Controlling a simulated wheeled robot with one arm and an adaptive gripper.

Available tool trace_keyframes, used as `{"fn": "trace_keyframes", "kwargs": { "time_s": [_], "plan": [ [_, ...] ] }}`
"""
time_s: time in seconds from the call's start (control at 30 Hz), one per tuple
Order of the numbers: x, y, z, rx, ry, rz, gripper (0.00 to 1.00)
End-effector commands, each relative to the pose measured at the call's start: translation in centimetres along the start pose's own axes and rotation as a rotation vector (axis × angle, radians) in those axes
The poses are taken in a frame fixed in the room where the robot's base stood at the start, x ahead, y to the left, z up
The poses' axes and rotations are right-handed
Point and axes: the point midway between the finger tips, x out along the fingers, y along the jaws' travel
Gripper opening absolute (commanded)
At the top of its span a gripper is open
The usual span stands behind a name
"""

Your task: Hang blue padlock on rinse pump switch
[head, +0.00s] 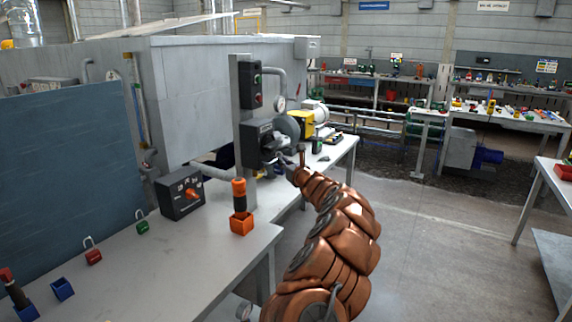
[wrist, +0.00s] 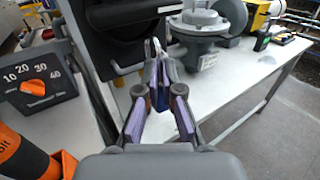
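My gripper (wrist: 160,88) is shut on the blue padlock, holding it upright with its silver shackle (wrist: 152,48) pointing up. The padlock's blue body (wrist: 161,99) shows only in part between the fingers. Just ahead is the dark switch box (wrist: 112,50) with a black rotary handle, which I take for the rinse pump switch. A thin metal loop stands out low on its front, left of the shackle. I cannot tell whether shackle and switch touch. In the head view the switch box (head: 258,140) is on a grey post, and my gripper (head: 287,155) is close at its right.
A dial box with an orange knob (head: 192,194) and an orange bin with an orange-black cylinder (head: 241,222) stand on the bench. A grey pump or valve body (wrist: 200,32) stands right of the switch.

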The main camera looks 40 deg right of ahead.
Motion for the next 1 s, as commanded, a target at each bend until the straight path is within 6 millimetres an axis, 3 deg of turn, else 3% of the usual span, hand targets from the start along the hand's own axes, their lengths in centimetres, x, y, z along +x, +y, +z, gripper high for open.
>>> {"fn": "trace_keyframes", "kwargs": {
  "time_s": [1.0],
  "plan": [
    [2.1, 1.5, 0.1, -0.003, -0.001, 0.004, 0.0]
  ]
}}
